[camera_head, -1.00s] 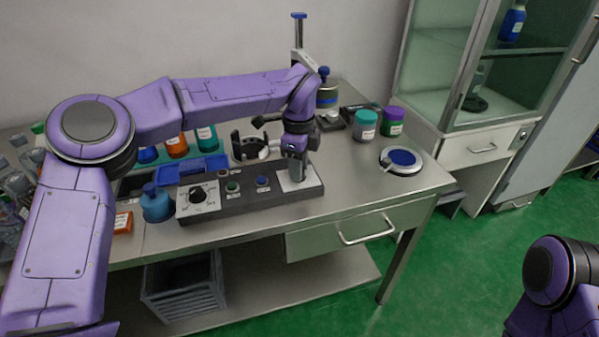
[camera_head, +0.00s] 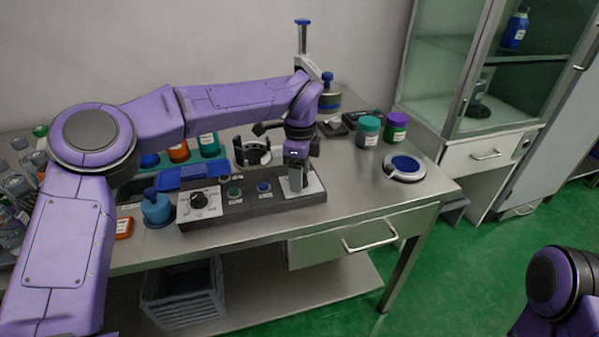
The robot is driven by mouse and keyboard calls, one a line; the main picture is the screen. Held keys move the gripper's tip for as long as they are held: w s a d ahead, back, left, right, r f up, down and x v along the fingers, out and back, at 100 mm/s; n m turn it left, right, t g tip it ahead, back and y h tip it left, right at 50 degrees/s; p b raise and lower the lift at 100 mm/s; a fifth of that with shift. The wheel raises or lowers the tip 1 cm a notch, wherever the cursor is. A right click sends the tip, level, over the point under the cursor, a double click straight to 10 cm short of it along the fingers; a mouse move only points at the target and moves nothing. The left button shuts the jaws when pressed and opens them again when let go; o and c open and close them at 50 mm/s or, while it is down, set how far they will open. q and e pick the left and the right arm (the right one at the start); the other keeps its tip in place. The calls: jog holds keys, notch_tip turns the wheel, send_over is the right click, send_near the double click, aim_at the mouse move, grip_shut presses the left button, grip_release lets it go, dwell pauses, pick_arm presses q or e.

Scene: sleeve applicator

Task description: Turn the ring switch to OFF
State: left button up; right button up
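A dark control panel (camera_head: 240,207) lies along the front of the steel table. A black knob on a white dial plate (camera_head: 199,202) is at its left end, with a green button (camera_head: 234,193) and a blue button (camera_head: 264,187) beside it. A white plate (camera_head: 314,187) is at its right end. My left gripper (camera_head: 296,186) points down over this plate, fingers low at its surface. The gripper covers the plate's middle, so any ring switch there is hidden. The gap between its fingers is not clear. Only part of my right arm shows at bottom right; its gripper is out of view.
A blue bottle (camera_head: 156,208) and an orange box (camera_head: 123,228) stand left of the panel. A black open holder (camera_head: 252,152) is behind it. Teal (camera_head: 368,131) and purple (camera_head: 396,127) jars and a round blue-topped dish (camera_head: 405,168) are to the right.

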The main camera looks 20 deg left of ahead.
pick_arm(q)
notch_tip(320, 180, up, 10)
jog(key=shift+r+p, duration=0.25)
jog(key=shift+p, duration=0.1)
dwell(0.4)
